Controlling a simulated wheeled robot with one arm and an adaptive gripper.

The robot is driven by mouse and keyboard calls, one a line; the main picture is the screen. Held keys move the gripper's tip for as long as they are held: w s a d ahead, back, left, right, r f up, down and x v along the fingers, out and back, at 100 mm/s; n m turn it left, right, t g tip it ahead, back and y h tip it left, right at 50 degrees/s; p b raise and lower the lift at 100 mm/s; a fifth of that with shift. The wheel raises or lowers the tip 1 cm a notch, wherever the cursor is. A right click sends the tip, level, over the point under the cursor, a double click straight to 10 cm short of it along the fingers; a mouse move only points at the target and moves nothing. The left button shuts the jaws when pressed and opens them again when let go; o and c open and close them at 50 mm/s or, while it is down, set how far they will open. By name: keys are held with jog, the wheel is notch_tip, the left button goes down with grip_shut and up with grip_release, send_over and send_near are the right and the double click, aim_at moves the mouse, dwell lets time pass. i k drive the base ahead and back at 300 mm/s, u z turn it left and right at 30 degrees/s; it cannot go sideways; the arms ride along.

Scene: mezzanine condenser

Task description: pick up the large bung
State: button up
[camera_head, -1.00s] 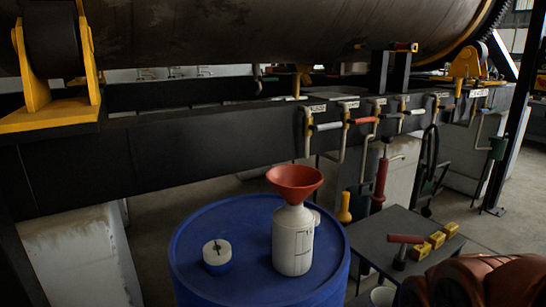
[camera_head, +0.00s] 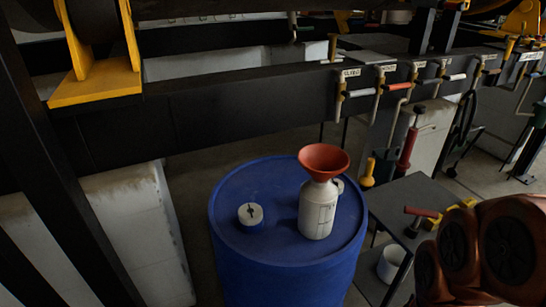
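A round whitish bung-like piece (camera_head: 251,214) with a dark mark on top sits on the top of a blue drum (camera_head: 240,190), left of the middle. I take it for the large bung; whether it is seated in a hole or just resting there I cannot tell. A white bottle (camera_head: 317,210) with a red-orange funnel (camera_head: 323,160) in its mouth stands upright on the same drum top, to the right of the bung. My gripper is not in view; only reddish-brown links of my arm show at the lower right.
A small dark table (camera_head: 400,195) beside the drum holds a red-handled tool (camera_head: 421,212) and yellow blocks (camera_head: 450,216). A white bucket (camera_head: 390,264) is below.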

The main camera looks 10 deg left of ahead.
aim_at(250, 214)
jog(key=u, duration=3.95)
jog(key=k, duration=1.75)
